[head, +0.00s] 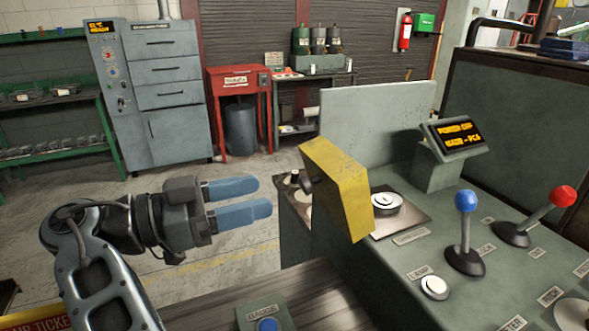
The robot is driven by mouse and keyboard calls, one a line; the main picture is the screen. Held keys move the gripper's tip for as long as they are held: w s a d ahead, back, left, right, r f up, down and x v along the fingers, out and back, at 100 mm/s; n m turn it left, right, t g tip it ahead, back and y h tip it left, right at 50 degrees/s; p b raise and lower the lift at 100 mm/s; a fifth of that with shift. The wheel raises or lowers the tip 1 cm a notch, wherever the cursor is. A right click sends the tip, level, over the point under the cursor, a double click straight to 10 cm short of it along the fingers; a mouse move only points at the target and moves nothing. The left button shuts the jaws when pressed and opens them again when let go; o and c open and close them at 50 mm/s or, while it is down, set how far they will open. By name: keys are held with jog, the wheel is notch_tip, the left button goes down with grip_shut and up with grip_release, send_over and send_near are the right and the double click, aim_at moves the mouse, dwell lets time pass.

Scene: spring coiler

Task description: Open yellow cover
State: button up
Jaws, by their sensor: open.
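The yellow cover (347,195) is a box-like, worn yellow piece on the grey-green console, right of the picture's middle. It stands up, leaning to one side, with a dark knob (306,184) on its left side. A round metal part (388,202) on a flat plate shows just right of it. I cannot tell the hinge. My gripper (264,196) is open and empty, its two blue fingers pointing right toward the cover. In the picture a gap lies between the fingertips and the cover.
The console (405,270) carries a blue-knobbed lever (466,202), a red-knobbed lever (562,197), a white button (434,287) and a small lit display (458,136). A box with a blue button (266,322) sits at the front. Open floor lies behind my gripper.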

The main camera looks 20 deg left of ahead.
aim_at(301, 185)
jog(key=p+x, duration=0.2)
jog(key=x, duration=0.5)
grip_shut()
dwell(0.5)
jog(key=shift+w, duration=0.1)
